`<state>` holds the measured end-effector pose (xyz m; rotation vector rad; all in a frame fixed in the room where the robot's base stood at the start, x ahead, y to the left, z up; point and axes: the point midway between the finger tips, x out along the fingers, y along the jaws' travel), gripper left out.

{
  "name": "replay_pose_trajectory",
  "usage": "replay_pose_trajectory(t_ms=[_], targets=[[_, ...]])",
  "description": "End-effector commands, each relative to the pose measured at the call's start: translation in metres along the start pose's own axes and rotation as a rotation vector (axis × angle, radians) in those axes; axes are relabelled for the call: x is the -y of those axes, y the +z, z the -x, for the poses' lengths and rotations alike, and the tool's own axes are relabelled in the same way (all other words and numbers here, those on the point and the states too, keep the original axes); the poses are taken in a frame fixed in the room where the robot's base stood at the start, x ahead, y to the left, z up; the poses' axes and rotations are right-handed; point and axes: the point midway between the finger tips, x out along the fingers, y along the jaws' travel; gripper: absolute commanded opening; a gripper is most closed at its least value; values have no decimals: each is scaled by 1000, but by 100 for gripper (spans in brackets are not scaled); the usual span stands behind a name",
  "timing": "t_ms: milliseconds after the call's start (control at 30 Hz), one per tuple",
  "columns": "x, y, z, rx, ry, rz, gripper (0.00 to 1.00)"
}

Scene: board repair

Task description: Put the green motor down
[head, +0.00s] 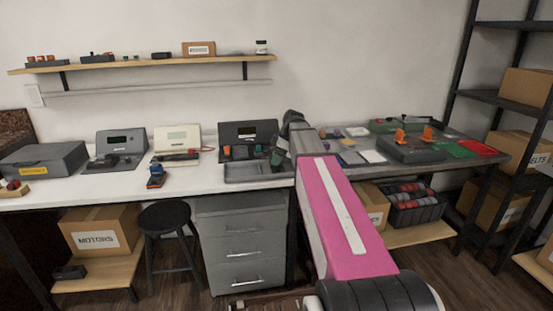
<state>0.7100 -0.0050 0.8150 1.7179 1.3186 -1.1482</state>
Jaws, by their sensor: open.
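A small dark green part (276,157), which looks like the green motor, is at the right end of a grey tray (243,175) on the white bench. My gripper (281,144) is just above it, at the end of my pink arm, partly hidden by my own wrist. Its jaws are open. The part looks apart from the jaws, but whether they touch is too small to tell.
A dark meter box (250,131) stands just behind the tray. An orange and blue tool (156,176) lies on the bench (210,184) to the left. To the right, a grey table holds a dark grey unit with orange clips (410,150) and coloured trays (478,147).

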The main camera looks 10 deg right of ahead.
Motion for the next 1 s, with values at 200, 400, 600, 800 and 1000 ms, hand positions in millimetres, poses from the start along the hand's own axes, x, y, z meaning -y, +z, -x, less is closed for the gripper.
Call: replay_pose_trajectory(t_ms=[200, 400, 600, 800, 1000], targets=[[-1, 0, 37, -1, 3, 0, 79], [-1, 0, 75, -1, 3, 0, 79], [0, 0, 102, -1, 1, 0, 79], [0, 0, 114, 0, 1, 0, 79], [0, 0, 115, 0, 0, 0, 79]])
